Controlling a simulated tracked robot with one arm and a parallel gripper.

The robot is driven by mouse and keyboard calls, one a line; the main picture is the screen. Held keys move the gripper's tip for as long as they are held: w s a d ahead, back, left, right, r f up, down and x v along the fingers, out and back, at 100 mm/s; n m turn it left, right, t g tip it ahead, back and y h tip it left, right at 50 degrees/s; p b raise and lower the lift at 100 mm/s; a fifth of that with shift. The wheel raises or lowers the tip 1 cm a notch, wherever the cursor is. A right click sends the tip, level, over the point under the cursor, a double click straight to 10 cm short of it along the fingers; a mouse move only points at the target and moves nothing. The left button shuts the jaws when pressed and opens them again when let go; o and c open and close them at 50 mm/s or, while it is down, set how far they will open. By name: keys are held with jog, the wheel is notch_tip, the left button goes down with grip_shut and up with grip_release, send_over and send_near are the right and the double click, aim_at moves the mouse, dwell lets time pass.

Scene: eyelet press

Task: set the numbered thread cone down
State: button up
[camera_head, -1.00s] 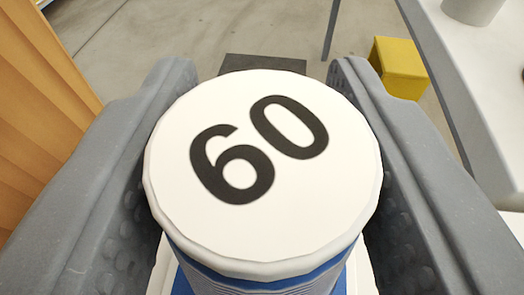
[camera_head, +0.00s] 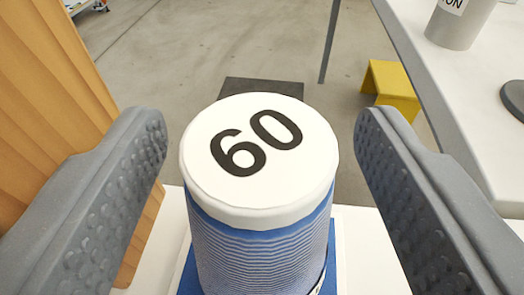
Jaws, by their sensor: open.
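The thread cone (camera_head: 262,245) stands upright, wound in blue and white thread, with a white top marked 60. It stands over a blue surface (camera_head: 332,265) with a white edge; its base is cut off by the frame's bottom. My gripper (camera_head: 262,135) is open, one finger on each side of the cone. A clear gap shows between each finger and the cone.
A wooden panel (camera_head: 65,120) rises close on the left. A white table (camera_head: 440,95) on the right carries a grey cup (camera_head: 460,22) and a dark round object (camera_head: 515,98). A yellow stool (camera_head: 392,88) and a dark mat (camera_head: 262,87) are on the floor beyond.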

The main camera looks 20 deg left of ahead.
jog(key=shift+v, duration=2.7)
jog(key=shift+r, duration=0.15)
jog(key=s+d+r+m+h, duration=0.15)
jog(key=d+r, duration=0.35)
jog(key=r, duration=0.7)
jog(key=s+d+r+t+h, duration=0.15)
jog(key=d+r, duration=0.25)
jog(key=r, duration=0.8)
jog(key=s+d+r+m+h, duration=0.15)
jog(key=d+r, duration=0.35)
jog(key=r, duration=0.6)
jog(key=s+d+r+h, duration=0.1)
jog(key=s+d+r, duration=0.2)
jog(key=s+r, duration=0.9)
jog(key=s+d+r+m, duration=0.1)
jog(key=s+d+r, duration=0.3)
jog(key=s+r, duration=0.8)
jog(key=s, duration=0.2)
jog(key=shift+s+m+g+h, duration=0.3)
jog(key=shift+s+g+h, duration=0.05)
